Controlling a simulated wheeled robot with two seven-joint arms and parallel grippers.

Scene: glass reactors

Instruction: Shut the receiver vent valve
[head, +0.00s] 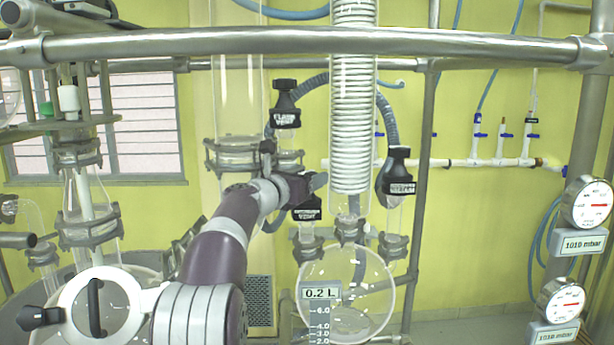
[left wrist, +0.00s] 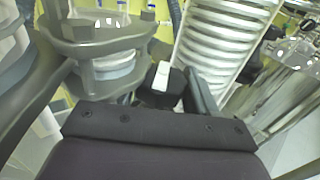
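The receiver vent valve (head: 306,214) is a black knob with a black label, on a glass neck above the round receiver flask (head: 345,290). My left gripper (head: 312,184) is at the top of this valve, and its dark fingers and wrist hide the upper part of the knob. In the left wrist view a black cap with a white patch (left wrist: 168,84) lies just beyond the gripper's edge. One dark finger (left wrist: 200,97) stands at its right; the other finger is not clear. I cannot tell whether the gripper touches the knob. My right gripper is not in view.
The flask vent valve (head: 286,103) stands above and left of my gripper. Another black valve (head: 397,174) is at the right, beyond the coiled glass condenser (head: 353,110). A steel rail (head: 320,41) crosses above. Two gauges (head: 587,203) (head: 561,301) are at the far right.

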